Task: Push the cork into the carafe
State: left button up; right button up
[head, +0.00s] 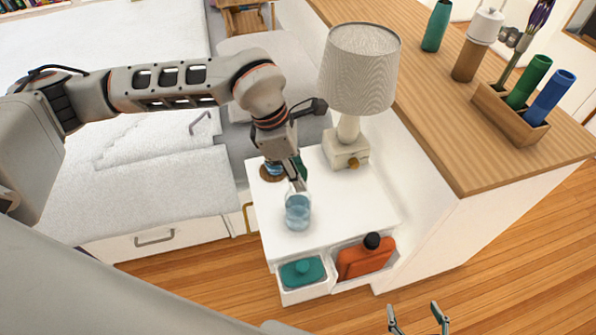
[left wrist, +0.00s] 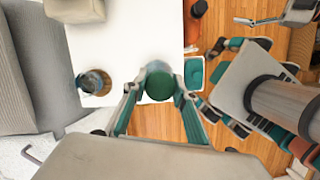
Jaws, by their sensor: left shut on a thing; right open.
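The clear glass carafe (head: 298,212) with bluish water stands upright near the middle of the white side table (head: 345,210). My left gripper (head: 297,184) points down right over its neck. In the left wrist view, my left gripper (left wrist: 159,88) is shut on a round dark green thing (left wrist: 160,83), which looks like the cork. The fingers hide the cork in the head view, and I cannot tell how far it sits in the neck. My right gripper (head: 418,318) is open and empty at the bottom edge, away from the table.
A lamp (head: 358,75) stands at the table's back right. A glass on a wooden coaster (head: 268,174) is behind the carafe. The table right of the carafe is clear.

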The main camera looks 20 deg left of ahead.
pick_arm(q)
jog(key=shift+f, duration=0.15)
jog(key=o, duration=0.8)
jog(key=shift+o, duration=0.6)
jog(key=o, duration=0.4)
jog(key=shift+r, duration=0.2)
pick_arm(e)
jog(key=shift+r, duration=0.1)
pick_arm(q)
jog(key=shift+r+p, duration=1.85)
jog(key=shift+r, duration=1.05)
pick_arm(e)
jog(key=shift+t, duration=0.3)
jog(key=r, duration=0.1)
jog(key=w+r, duration=0.1)
jog(key=r, duration=0.2)
jog(key=shift+w+r, duration=0.25)
jog(key=shift+r, duration=0.15)
